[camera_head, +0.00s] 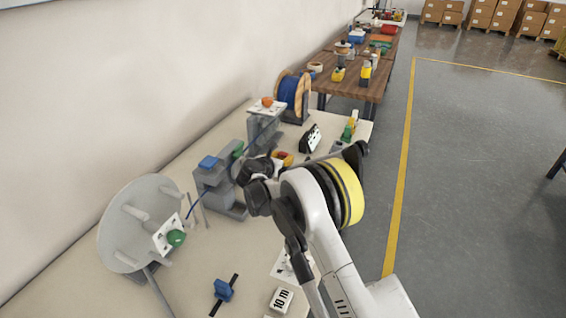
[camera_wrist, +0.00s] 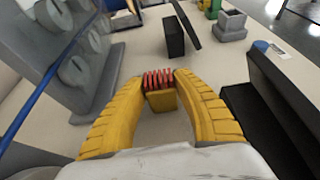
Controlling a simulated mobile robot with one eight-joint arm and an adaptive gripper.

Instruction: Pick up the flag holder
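A small yellow block with a row of red ridges along its top, which looks like the flag holder (camera_wrist: 162,101), sits between the fingers of my gripper (camera_wrist: 160,84) in the wrist view. The ridged yellow fingers curve in on both sides of it, with their tips close to the red part. I cannot tell whether both fingers press on it or whether it is lifted off the table. In the head view a patch of yellow and red (camera_head: 283,156) shows just beyond my wrist; my arm hides most of that spot.
A grey machine (camera_wrist: 62,65) with a blue cable stands close on the left in the wrist view. A large black piece (camera_wrist: 270,110) is close on the right. A small black block (camera_wrist: 173,38) stands ahead. A labelled black stand (camera_head: 310,138) is near my wrist.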

